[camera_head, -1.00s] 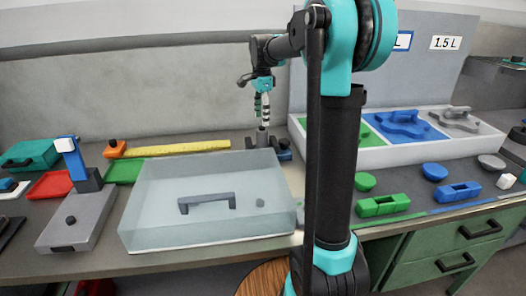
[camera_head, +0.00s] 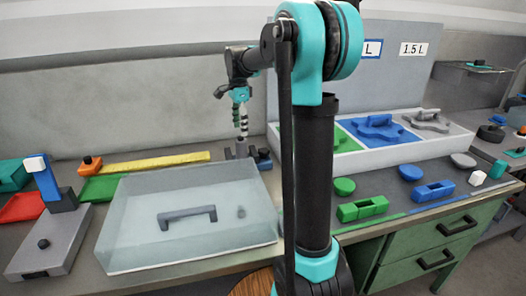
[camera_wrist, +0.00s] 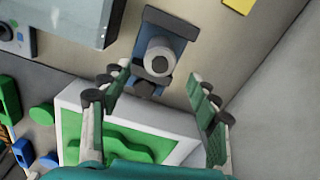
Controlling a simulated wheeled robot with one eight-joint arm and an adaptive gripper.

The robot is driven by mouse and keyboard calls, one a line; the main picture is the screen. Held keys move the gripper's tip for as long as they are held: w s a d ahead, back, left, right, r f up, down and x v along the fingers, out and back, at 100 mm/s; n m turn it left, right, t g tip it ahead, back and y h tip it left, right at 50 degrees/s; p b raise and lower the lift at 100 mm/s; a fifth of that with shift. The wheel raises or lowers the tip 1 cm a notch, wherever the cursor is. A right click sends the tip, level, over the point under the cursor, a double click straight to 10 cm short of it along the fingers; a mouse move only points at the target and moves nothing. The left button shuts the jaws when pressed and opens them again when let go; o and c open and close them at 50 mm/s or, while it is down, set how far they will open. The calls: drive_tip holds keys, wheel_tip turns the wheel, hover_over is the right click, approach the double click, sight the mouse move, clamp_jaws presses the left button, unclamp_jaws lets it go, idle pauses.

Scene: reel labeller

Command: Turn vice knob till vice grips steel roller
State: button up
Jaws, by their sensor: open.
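The vice (camera_head: 263,158), with blue parts, stands at the back of the bench behind the clear box. In the wrist view the blue vice (camera_wrist: 181,28) shows just beyond my fingertips. A pale, round metal piece (camera_wrist: 158,50), seemingly the steel roller seen end-on, stands at it. A small dark round part (camera_wrist: 160,65), perhaps the knob, shows at its near edge; I cannot be sure. My gripper (camera_head: 243,131) points down just above the vice. Whether the jaws touch the roller is not visible.
The clear box (camera_head: 190,235) with a dark handle fills the bench in front of the vice. A white tray (camera_head: 345,160) with green, blue and grey sections lies to the right. A yellow strip (camera_head: 160,162) lies left, and the wall is close behind.

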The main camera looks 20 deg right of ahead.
drive_tip(key=n, duration=0.1)
drive_tip(key=d+n, duration=0.1)
drive_tip(key=n, duration=0.1)
drive_tip(key=r+n, duration=0.1)
drive_tip(key=n, duration=0.1)
drive_tip(key=shift+w+d, duration=0.1)
drive_tip(key=shift+d, duration=0.15)
drive_tip(key=d+n, duration=0.1)
drive_tip(key=n, duration=0.3)
wheel_tip(320, 180, up, 6)
drive_tip(key=n, duration=2.5)
hover_over(264, 150)
wheel_tip(264, 150, down, 18)
drive_tip(key=shift+r, duration=0.1)
